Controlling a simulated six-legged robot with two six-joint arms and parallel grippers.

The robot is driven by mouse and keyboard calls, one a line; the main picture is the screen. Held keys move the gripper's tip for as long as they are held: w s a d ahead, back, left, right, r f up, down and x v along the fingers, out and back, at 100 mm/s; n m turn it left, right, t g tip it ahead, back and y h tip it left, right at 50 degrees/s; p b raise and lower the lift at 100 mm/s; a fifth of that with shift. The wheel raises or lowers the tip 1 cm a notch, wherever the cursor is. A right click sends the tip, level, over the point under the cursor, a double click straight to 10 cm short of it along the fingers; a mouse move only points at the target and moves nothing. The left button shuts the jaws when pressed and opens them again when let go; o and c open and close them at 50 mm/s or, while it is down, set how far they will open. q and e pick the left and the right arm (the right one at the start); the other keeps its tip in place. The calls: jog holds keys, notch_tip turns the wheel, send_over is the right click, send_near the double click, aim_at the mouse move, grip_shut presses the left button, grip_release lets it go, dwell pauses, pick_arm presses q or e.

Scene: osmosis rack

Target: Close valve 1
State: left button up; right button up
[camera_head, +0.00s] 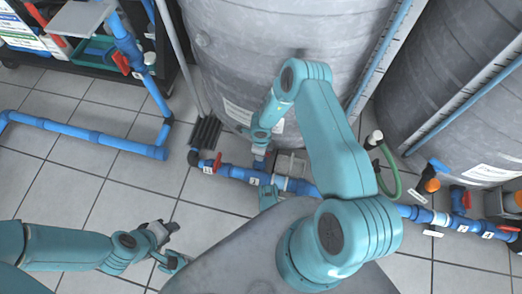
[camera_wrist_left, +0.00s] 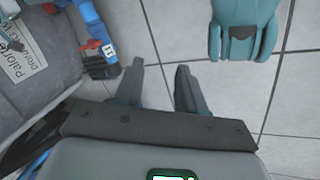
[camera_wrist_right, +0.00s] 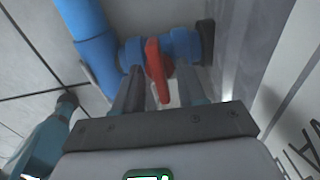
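My right gripper (camera_head: 262,138) is low at the pipe, in front of the grey tank. In the right wrist view its fingers (camera_wrist_right: 160,86) are apart, with a red valve handle (camera_wrist_right: 154,70) between their tips; contact is unclear. This handle sits on a blue valve body (camera_wrist_right: 184,45); its number is not readable. In the head view, another red handle (camera_head: 217,161) is on the blue floor pipe just left of my right gripper. My left gripper (camera_head: 168,246) is low over the tiles at lower left. Its fingers (camera_wrist_left: 158,82) are apart and empty.
Large grey tanks (camera_head: 450,75) fill the back. A blue pipe (camera_head: 95,136) runs along the floor at left, and a black shelf (camera_head: 60,60) stands at upper left. More red-handled valves (camera_head: 465,200) lie at right. Tiles around my left gripper are clear.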

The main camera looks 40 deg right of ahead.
pick_arm(q)
jog(key=shift+r, duration=0.1)
pick_arm(e)
jog(key=shift+r, duration=0.15)
